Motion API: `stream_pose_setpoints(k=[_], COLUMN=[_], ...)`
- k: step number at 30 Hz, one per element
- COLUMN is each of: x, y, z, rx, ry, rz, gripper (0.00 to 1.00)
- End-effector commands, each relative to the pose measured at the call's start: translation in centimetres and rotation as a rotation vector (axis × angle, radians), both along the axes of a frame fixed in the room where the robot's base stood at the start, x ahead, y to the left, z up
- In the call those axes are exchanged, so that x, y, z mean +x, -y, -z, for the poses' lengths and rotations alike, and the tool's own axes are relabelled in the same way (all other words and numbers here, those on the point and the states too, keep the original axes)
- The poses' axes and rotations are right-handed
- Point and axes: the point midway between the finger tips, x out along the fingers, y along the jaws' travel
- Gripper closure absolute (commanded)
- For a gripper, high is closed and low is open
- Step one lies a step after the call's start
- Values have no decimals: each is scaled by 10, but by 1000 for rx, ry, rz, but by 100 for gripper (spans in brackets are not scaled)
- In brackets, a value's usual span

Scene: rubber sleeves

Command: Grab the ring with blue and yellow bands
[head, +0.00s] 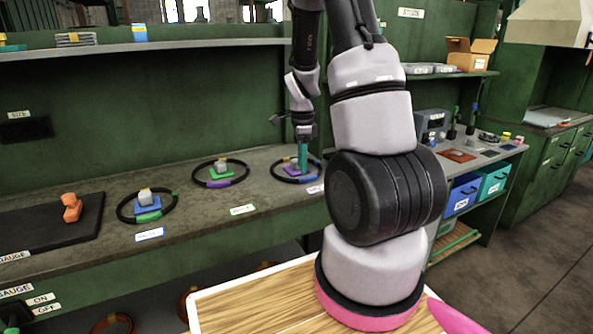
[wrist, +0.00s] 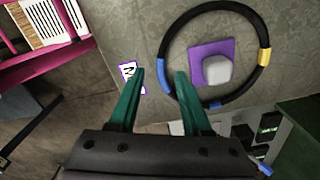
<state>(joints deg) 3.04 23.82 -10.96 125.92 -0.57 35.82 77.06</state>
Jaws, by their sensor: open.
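The black ring with blue and yellow bands (wrist: 163,73) lies on the bench in the wrist view, around a purple square (wrist: 196,68) with a pale block (wrist: 217,69) on it. One blue band is on its left side, another at the bottom, and the yellow band is at the right. In the head view this ring (head: 307,181) is the rightmost of three. My gripper (wrist: 159,74) is open and empty, its teal fingers on either side of the left blue band in the picture; I cannot tell the height gap. It also shows in the head view (head: 302,168).
A ring with a purple band (head: 219,184) and a ring with green bands (head: 149,217) lie to the left, each around a block on a pad. An orange part (head: 71,207) stands on a dark mat (head: 40,232). A label (wrist: 131,77) lies near my fingers.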

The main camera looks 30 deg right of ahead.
Motion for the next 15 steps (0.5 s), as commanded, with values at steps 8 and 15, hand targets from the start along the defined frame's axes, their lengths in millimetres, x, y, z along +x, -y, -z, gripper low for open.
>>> stream_pose_setpoints(k=[8,15], x=[-1,-1], y=[4,4], z=[40,44], rx=[1,0], ry=[-3,0], rz=[1,0], gripper=[51,51])
